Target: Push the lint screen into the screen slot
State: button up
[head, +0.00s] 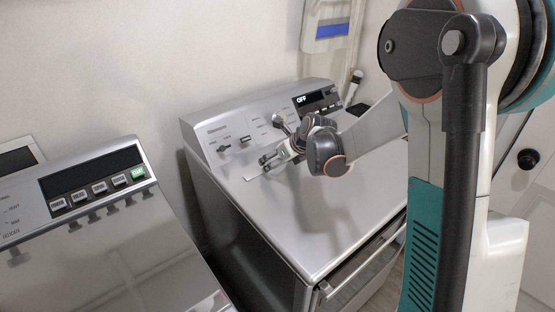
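My gripper (266,163) is low over the back of the silver dryer's top (300,215), just in front of its control panel. Its fingertips point left. They are too small in the head view to tell whether they are apart or closed on something. A thin pale strip (250,179) lies flat with the dryer top, just left of and below the fingertips. It looks like the lint screen's edge or its slot, but I cannot tell which. No part of a screen clearly stands up out of the top.
The dryer's control panel (262,128), with knobs and an "OFF" display, rises behind my gripper. A second silver machine (110,245) stands at the left, with a gap between them. A dryer door handle (365,265) is at the front. The front dryer top is clear.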

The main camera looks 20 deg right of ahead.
jog(key=o, duration=1.2)
jog(key=shift+o, duration=0.2)
jog(key=v, duration=1.2)
jog(key=s+a+r+n+h, duration=0.1)
jog(key=s+a+r+n, duration=0.1)
jog(key=s+n, duration=0.55)
jog(key=s+a+r+n, duration=0.2)
jog(key=s+n, duration=0.5)
jog(key=n, duration=0.2)
jog(key=s+f+n+h, duration=0.2)
jog(key=s+n, duration=1.1)
jog(key=n, duration=0.2)
jog(key=shift+d, duration=0.15)
